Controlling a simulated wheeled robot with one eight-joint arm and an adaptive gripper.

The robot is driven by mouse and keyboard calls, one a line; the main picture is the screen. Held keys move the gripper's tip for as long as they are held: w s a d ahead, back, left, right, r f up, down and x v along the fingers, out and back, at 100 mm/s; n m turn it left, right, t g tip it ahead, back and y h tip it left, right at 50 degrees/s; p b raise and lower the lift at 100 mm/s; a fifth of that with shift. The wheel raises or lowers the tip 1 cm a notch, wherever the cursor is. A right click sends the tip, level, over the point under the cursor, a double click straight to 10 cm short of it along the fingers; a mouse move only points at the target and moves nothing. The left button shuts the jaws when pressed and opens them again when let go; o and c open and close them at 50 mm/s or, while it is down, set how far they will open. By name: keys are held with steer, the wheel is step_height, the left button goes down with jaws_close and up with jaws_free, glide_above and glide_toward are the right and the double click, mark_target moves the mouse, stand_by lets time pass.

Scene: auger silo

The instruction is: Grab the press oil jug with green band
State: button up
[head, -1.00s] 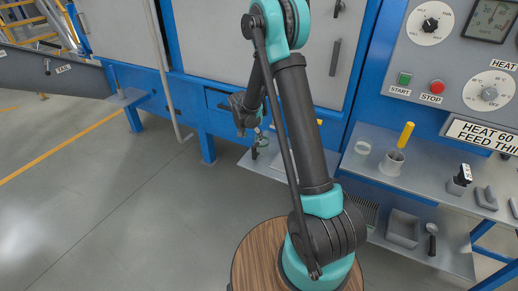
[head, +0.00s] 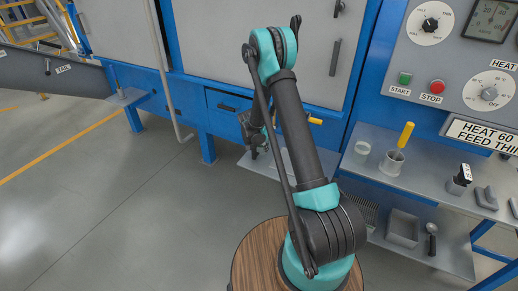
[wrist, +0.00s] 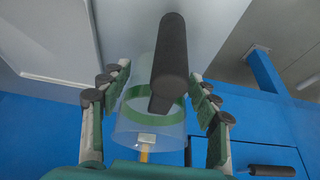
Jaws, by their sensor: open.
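The press oil jug with green band (wrist: 124,126) is a clear vessel, seen close up in the wrist view. A dark bar (wrist: 170,55) stands in front of it and hides part of it; I cannot tell whether this is its handle. My gripper (wrist: 159,74) is open, with one finger on each side of the jug. I cannot tell whether the fingers touch it. In the head view my gripper (head: 254,150) is low at the blue frame, partly behind my arm, and the jug cannot be made out there.
A clear jar (head: 361,151) and a grey cup (head: 391,166) with a yellow-handled tool stand on the grey shelf (head: 430,185) at right. A metal tray (head: 403,228) and a scoop (head: 432,240) are lower. The floor at left is clear.

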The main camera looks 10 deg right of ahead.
steer(key=shift+f, duration=0.2)
steer(key=shift+c, duration=0.6)
jaws_close()
steer(key=shift+w, duration=0.1)
